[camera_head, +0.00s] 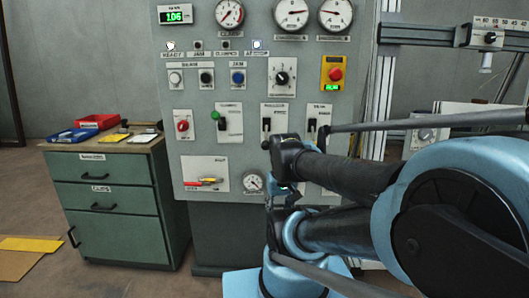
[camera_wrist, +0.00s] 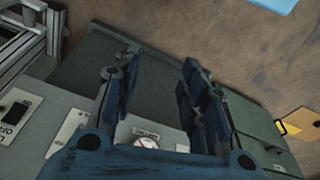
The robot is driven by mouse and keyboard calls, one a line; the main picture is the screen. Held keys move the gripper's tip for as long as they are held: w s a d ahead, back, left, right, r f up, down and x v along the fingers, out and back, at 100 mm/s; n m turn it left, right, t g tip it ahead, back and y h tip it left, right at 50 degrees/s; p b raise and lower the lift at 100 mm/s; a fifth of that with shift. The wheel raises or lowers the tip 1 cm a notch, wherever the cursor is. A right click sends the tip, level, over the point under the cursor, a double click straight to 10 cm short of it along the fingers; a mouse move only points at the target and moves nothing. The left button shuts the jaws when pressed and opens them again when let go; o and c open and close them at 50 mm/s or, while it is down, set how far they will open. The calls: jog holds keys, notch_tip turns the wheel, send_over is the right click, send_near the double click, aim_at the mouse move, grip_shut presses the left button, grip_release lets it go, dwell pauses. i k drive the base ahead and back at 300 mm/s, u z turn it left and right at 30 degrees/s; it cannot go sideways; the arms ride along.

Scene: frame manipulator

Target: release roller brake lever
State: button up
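A grey control panel (camera_head: 240,100) carries several levers. A red and yellow lever (camera_head: 203,182) lies roughly horizontal on a white plate at its lower left. Other levers are a green-knobbed one (camera_head: 217,117), a black one (camera_head: 266,125) and another black one (camera_head: 312,126) to the right. The labels are too small to tell which is the roller brake lever. My gripper (camera_wrist: 158,65) is open and empty in the wrist view, near the panel's lower part. In the head view my arm hides part of the panel's lower right.
A gauge (camera_head: 253,182) sits near my gripper and also shows in the wrist view (camera_wrist: 148,141). A green drawer cabinet (camera_head: 115,205) with red and blue trays stands left. A metal frame (camera_head: 384,75) stands right.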

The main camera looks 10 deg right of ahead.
aim_at(264, 144)
jog(key=z, duration=0.5)
jog(key=k, duration=1.5)
jog(key=u, duration=1.1)
jog(key=i, duration=1)
